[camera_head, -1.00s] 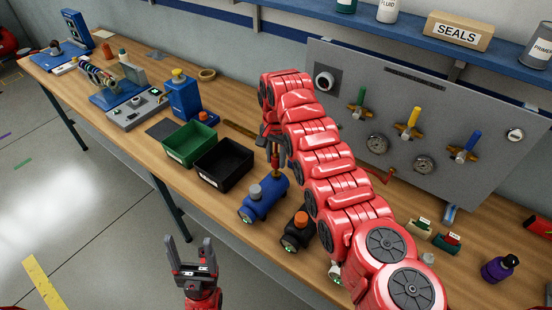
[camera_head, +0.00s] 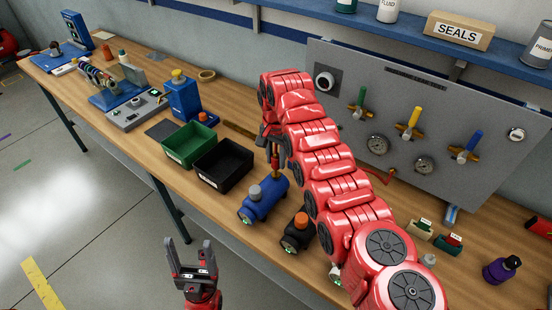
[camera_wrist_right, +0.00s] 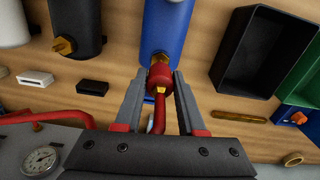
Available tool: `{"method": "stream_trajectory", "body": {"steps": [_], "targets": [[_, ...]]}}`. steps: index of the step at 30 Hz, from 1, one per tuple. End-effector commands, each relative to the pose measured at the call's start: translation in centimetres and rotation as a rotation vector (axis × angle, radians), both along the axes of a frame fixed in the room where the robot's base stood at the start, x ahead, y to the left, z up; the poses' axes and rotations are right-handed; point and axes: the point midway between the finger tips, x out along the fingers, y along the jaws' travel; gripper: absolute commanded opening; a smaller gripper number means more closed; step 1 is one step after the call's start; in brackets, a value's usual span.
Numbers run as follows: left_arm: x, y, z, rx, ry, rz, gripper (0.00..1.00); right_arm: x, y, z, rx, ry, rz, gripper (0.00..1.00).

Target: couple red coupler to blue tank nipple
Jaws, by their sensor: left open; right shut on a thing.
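The blue tank (camera_head: 265,202), with a grey cap, lies on the bench near its front edge. In the right wrist view the blue tank (camera_wrist_right: 168,25) is at the top, with its brass nipple (camera_wrist_right: 159,58) facing my gripper. My right gripper (camera_head: 275,155) is shut on the red coupler (camera_wrist_right: 160,78), a red hose trailing back from it. The coupler is lined up at the nipple and hides part of it; I cannot tell whether it is seated. My left gripper (camera_head: 193,258) is open and empty, in front of the bench.
A black tank (camera_head: 296,234) with an orange cap is right of the blue tank. A black bin (camera_head: 224,166) and a green bin (camera_head: 188,145) stand to the left. A grey valve panel (camera_head: 440,110) stands behind. My right arm covers the middle of the bench.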

Motion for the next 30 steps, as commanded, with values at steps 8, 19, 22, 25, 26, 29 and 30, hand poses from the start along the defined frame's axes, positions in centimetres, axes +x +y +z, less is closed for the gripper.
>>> {"method": "stream_trajectory", "body": {"steps": [8, 19, 22, 25, 26, 29, 30], "targets": [[0.0, 0.0, -0.02, 0.0, 0.0, 0.0, 0.72, 0.01, 0.0, 0.0, 0.0, 0.0, 0.0, 0.0], [0.0, 0.0, -0.83, 0.0, 0.0, 0.0, 0.72, 0.04, 0.0, -0.05, 0.0, -0.001, 0.004, 0.0], [0.0, 0.0, -0.77, 0.0, 0.0, 0.0, 0.72, 0.04, 0.0, 0.03, 0.0, -0.001, 0.004, 0.0], [0.0, 0.0, -0.77, 0.0, 0.0, 0.0, 0.72, 0.04, 0.0, 0.03, 0.0, -0.001, 0.004, 0.0], [0.0, 0.0, -0.77, 0.0, 0.0, 0.0, 0.72, 0.03, 0.01, 0.03, 0.0, -0.001, 0.004, 0.0], [0.0, 0.0, -0.81, 0.0, 0.0, 0.0, 0.72, 0.03, 0.01, -0.04, -0.001, -0.001, 0.004, 0.0], [0.01, 0.0, -0.85, 0.0, 0.0, 0.0, 0.72, 0.03, 0.01, -0.09, -0.001, -0.001, 0.004, 0.0]]}}
